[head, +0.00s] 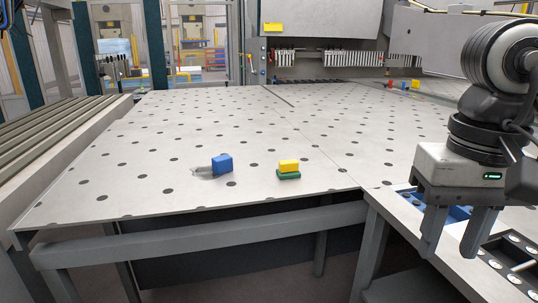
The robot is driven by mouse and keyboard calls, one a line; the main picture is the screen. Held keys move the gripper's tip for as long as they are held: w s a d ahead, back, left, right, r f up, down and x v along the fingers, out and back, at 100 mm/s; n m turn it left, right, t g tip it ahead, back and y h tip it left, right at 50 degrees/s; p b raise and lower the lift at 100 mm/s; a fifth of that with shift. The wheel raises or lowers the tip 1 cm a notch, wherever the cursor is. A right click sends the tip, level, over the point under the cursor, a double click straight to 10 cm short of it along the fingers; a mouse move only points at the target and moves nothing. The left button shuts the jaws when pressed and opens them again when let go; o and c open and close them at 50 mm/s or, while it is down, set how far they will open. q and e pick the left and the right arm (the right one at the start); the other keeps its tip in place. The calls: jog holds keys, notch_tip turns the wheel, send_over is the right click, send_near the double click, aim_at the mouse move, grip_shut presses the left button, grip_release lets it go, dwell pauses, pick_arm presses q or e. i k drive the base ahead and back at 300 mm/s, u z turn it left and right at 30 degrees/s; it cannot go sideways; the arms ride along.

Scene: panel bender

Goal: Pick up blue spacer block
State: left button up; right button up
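The blue spacer block (222,164) lies on the perforated table (120,150), left of the middle of the head view. A small grey piece (202,171) shows at its left side; I cannot tell whether they touch. My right gripper (455,243) is at the right of the view, pointing down with its two fingers apart and nothing between them. It is well to the right of the blue block, over the side surface with trays. My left gripper is not in view.
A yellow block (289,166) rests on a green block (289,175) just right of the blue block. A blue tray (457,214) and a dark tray (512,262) lie near my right gripper. The bending machine (325,22) stands behind. Much of the table is clear.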

aim_at(223, 164)
jog(key=z, duration=0.2)
jog(key=i, duration=1.1)
jog(key=u, duration=0.9)
jog(key=i, duration=0.75)
jog(key=u, duration=0.75)
